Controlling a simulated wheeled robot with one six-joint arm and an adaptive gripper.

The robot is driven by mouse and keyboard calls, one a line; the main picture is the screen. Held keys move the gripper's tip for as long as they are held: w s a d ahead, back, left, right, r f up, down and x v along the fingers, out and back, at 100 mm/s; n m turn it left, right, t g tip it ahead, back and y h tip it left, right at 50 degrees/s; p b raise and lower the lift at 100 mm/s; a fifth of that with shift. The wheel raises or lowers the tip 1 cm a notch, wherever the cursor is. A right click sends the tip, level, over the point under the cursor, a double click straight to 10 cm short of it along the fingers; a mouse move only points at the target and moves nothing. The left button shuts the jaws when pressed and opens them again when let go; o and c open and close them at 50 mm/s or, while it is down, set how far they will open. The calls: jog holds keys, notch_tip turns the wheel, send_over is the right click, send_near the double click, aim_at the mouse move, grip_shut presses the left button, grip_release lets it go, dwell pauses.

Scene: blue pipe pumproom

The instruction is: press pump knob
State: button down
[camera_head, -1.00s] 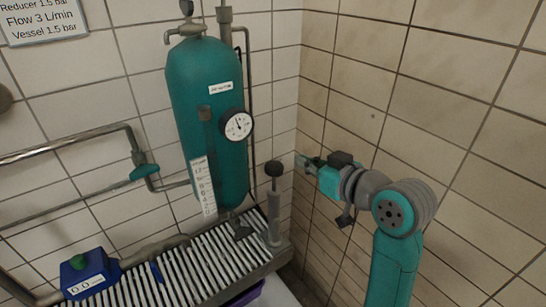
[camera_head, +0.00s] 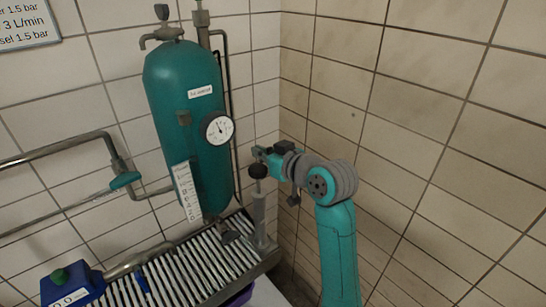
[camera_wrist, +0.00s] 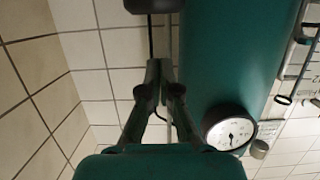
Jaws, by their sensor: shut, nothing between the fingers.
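The pump knob (camera_head: 258,171) is a dark round ball on top of the grey upright hand pump (camera_head: 261,215), right of the green vessel. My gripper (camera_head: 257,152) is shut and empty. In the head view it appears just above the knob, close to it; whether they touch I cannot tell. In the wrist view my closed fingers (camera_wrist: 160,72) meet at the tips, and a dark part, seemingly the knob (camera_wrist: 153,5), shows cut off at the top edge.
The green vessel (camera_head: 190,110) with a round gauge (camera_head: 217,128) stands left of the pump. A slatted grey bench (camera_head: 195,268) carries a blue box (camera_head: 72,288) with a green button. Tiled walls meet in the corner behind. Pipes run along the left wall.

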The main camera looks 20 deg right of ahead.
aim_at(259, 182)
jog(key=shift+s+f, duration=0.15)
jog(key=shift+f, duration=1.75)
jog(key=shift+f, duration=3.25)
